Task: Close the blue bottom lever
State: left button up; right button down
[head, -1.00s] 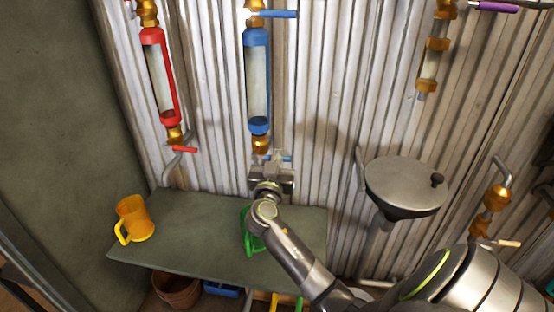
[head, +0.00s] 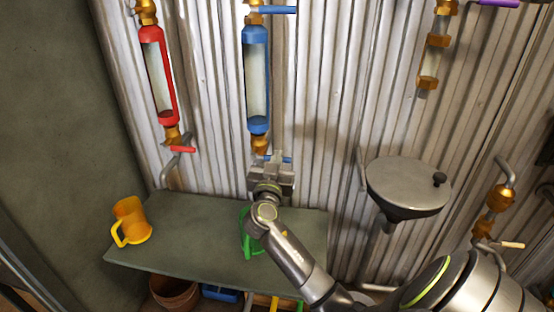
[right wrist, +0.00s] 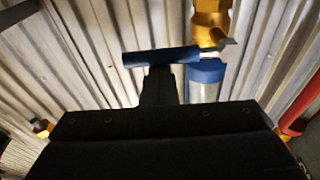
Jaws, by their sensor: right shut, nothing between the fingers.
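The blue bottom lever (head: 286,159) sticks out to the right from the brass valve (head: 259,143) below the blue-framed tube (head: 256,85), partly hidden by my right gripper (head: 272,158). In the right wrist view the blue lever (right wrist: 160,57) lies across the picture, to the left of the brass valve (right wrist: 210,22). My right gripper's fingers (right wrist: 159,84) are shut and empty. Their tips overlap the lever's edge in that view; I cannot tell if they touch it. My left gripper is not in view.
A red-framed tube (head: 158,75) with a red lever (head: 183,149) hangs to the left. A green shelf (head: 185,225) below holds an orange mug (head: 131,221) and a green item (head: 250,243). A round metal lidded basin (head: 405,185) stands to the right.

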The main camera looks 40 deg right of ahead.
jog(key=shift+f, duration=0.45)
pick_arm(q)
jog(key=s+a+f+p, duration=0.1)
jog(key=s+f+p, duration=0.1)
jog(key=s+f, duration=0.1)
pick_arm(e)
notch_tip(320, 180, up, 5)
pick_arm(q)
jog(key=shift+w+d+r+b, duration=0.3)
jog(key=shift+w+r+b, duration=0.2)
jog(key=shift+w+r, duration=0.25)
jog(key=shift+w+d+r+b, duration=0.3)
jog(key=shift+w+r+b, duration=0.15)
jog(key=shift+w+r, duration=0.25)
pick_arm(e)
jog(key=v, duration=0.9)
jog(key=shift+s+f, duration=0.15)
jog(key=shift+f, duration=0.1)
